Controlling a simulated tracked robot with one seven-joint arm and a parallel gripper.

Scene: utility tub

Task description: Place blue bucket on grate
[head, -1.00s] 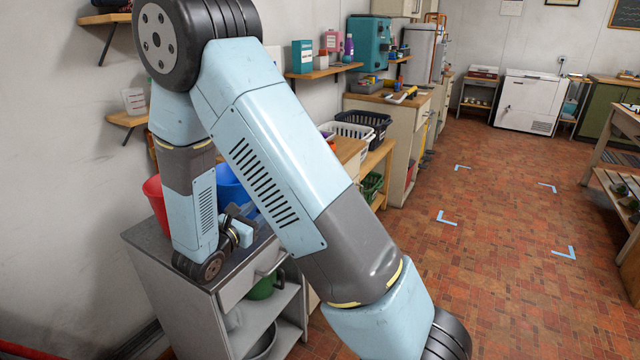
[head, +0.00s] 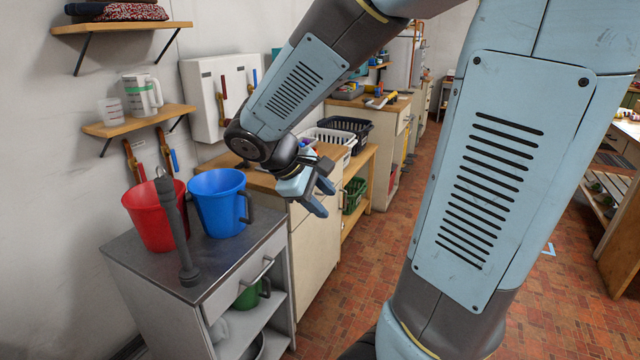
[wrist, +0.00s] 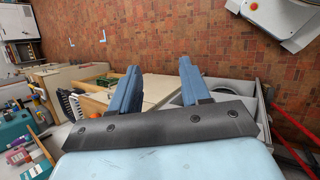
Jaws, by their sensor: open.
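The blue bucket (head: 217,208) stands upright on the dark top of a grey cabinet in the head view, its dark handle facing right. My gripper (head: 321,198) is to the right of the bucket, apart from it, in front of the wooden counter. It is open and empty, its blue fingers pointing down and to the right. In the wrist view the open fingers (wrist: 159,68) have nothing between them, and the bucket cannot be made out. I cannot make out a grate in either view.
A red bucket (head: 153,215) stands just left of the blue one, with a dark grey upright rod (head: 180,235) in front. A green container (head: 250,294) sits on the cabinet's shelf. Baskets (head: 345,130) stand on the counter behind. Brick floor (head: 365,275) is open at centre.

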